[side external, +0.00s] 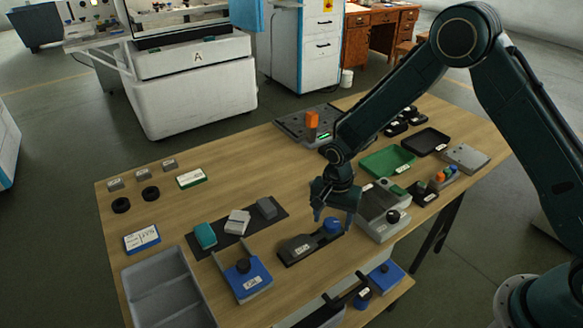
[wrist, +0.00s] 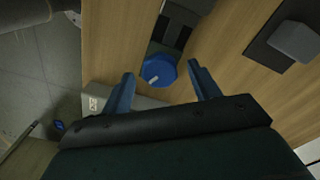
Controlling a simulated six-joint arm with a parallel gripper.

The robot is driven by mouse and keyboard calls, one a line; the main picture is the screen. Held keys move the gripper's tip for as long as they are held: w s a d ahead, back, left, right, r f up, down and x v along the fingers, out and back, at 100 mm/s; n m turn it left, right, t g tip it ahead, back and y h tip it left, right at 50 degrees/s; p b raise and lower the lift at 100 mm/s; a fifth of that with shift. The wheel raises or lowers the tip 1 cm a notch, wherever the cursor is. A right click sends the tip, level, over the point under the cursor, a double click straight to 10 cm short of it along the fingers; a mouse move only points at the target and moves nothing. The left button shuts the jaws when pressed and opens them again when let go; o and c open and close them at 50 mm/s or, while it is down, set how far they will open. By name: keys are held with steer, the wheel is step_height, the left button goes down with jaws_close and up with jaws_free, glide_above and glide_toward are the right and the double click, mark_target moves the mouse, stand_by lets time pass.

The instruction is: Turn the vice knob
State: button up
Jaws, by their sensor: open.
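A blue round knob (side external: 333,225) sits at the right end of a low dark vice-like block (side external: 297,249) with a small label. The knob also shows in the wrist view (wrist: 160,71), with a pale mark on its face. The dark body (wrist: 174,30) runs away above it there. My gripper (side external: 335,213) is open and points down over the knob. In the wrist view its two blue fingers (wrist: 161,76) stand either side of the knob, with a gap on each side. I cannot tell how far the fingertips reach down beside it.
A grey box with a black knob (side external: 392,215) stands close right of my gripper. A blue block with a black knob (side external: 243,270) stands to the left. A dark mat (side external: 232,245) holds several small blocks. A grey tray (side external: 163,268) is at the front left.

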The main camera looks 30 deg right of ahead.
steer(key=shift+f, duration=0.2)
steer(key=c, duration=1)
steer(key=shift+o, duration=0.2)
